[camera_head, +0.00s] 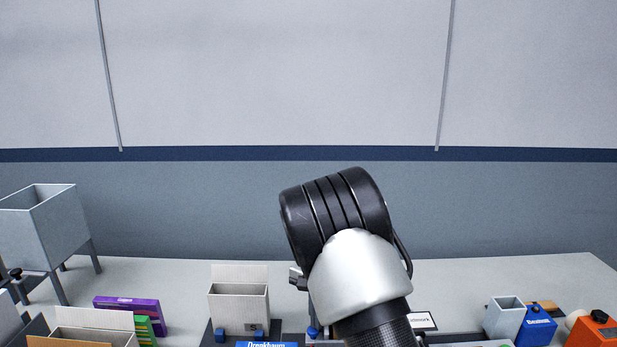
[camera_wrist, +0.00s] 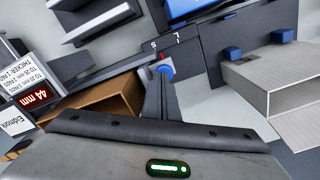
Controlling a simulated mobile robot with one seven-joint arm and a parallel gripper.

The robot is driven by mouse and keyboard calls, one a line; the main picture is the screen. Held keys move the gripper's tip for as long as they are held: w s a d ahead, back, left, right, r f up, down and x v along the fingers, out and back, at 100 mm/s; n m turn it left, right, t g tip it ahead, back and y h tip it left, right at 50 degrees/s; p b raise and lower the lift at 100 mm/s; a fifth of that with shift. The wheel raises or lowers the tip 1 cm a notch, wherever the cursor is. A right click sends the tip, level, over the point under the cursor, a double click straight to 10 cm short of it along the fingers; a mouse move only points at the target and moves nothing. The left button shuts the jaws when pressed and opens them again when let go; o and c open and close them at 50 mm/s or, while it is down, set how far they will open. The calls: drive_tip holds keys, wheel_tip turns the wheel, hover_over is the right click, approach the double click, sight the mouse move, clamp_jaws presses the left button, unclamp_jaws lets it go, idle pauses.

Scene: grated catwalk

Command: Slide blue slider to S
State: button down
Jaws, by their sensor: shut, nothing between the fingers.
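The blue slider (camera_wrist: 166,71) is a round blue knob in the middle of the wrist view, beside a small red mark on a dark panel. The letter S (camera_wrist: 153,45) is to the left of the red mark and the letter L (camera_wrist: 177,38) to the right. The knob also shows in the head view (camera_head: 313,332), just left of my arm. My gripper (camera_wrist: 161,84) is shut and empty, its dark fingers close to the knob. I cannot tell whether they touch it. My arm hides the gripper in the head view.
An open light box (camera_head: 238,302) with blue clips stands left of the slider. A cardboard box (camera_wrist: 108,98) is close to the fingers in the wrist view. A grey hopper (camera_head: 45,225) stands far left; a blue box (camera_head: 537,328) and an orange box (camera_head: 597,330) are right.

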drive_tip(key=shift+r+p, duration=1.6)
drive_tip(key=shift+r, duration=1.05)
drive_tip(key=s+d+r+n+t+y, duration=0.1)
drive_tip(key=s+d+r, duration=0.4)
drive_tip(key=r, duration=0.5)
drive_tip(key=s+d+r+n+t+y, duration=0.1)
drive_tip(key=s+d+r+t, duration=0.1)
drive_tip(key=s+r, duration=0.65)
drive_tip(key=s+d+r+n+t+h, duration=0.1)
drive_tip(key=s+d+r+n, duration=0.1)
drive_tip(key=s, duration=0.6)
drive_tip(key=s+d+r+n+t+h, duration=0.1)
drive_tip(key=s+d+r+n, duration=0.1)
drive_tip(key=s, duration=0.6)
drive_tip(key=shift+s+d+t, duration=0.3)
drive_tip(key=shift+s+d, duration=0.1)
drive_tip(key=shift+d, duration=0.1)
drive_tip(key=shift+r, duration=0.1)
